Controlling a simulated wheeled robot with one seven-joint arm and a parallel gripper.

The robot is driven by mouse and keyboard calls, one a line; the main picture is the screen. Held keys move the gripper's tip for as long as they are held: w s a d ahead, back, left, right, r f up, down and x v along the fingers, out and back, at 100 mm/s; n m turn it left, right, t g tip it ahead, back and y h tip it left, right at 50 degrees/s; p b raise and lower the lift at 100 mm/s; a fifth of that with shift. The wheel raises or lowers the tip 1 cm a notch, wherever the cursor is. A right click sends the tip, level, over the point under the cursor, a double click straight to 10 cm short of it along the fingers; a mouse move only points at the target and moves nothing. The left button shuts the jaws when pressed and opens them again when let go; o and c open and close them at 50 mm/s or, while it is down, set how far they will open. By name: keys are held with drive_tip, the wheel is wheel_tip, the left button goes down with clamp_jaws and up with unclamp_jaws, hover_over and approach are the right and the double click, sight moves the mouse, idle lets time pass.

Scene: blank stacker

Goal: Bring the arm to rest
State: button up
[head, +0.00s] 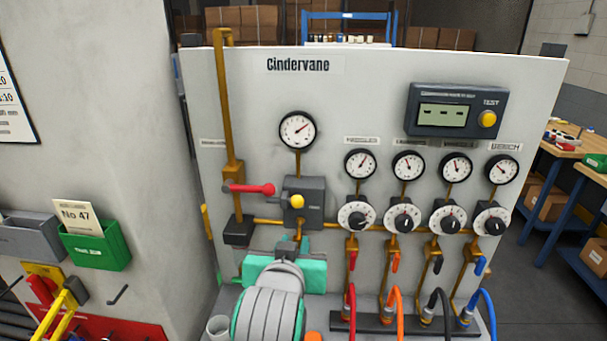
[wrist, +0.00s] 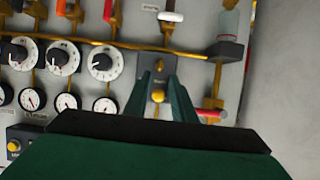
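My gripper (wrist: 159,78) shows in the wrist view as two dark green fingers standing apart, with nothing held between them. Beyond the gap is a dark block with a yellow knob (wrist: 158,96); the picture is turned over there. In the head view my arm with grey and teal parts (head: 268,300) comes up from the bottom centre, in front of the panel's lower part. The block's yellow knob (head: 297,201) is just above it. The fingertips are hard to make out in the head view, and I cannot tell whether they touch the panel.
The grey Cindervane panel (head: 250,110) carries gauges, several round dials (head: 404,218), a red lever (head: 252,189) and a test display (head: 442,114). Coloured hoses (head: 397,310) rise at the lower right. A green bin (head: 100,250) hangs at left; a workbench (head: 568,148) stands at right.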

wheel_tip(320, 180, down, 14)
drive_tip(key=s+d+n, duration=0.1)
drive_tip(key=d, duration=0.2)
drive_tip(key=s+f+n+t, duration=0.1)
drive_tip(key=s+f, duration=0.8)
drive_tip(key=f, duration=0.4)
drive_tip(key=s+f, duration=0.2)
drive_tip(key=s, duration=1.2)
drive_tip(key=s+f+m+y, duration=0.1)
drive_tip(key=s+f, duration=0.2)
drive_tip(key=s, duration=1.1)
drive_tip(key=shift+s+f+t, duration=0.3)
drive_tip(key=shift+t, duration=0.1)
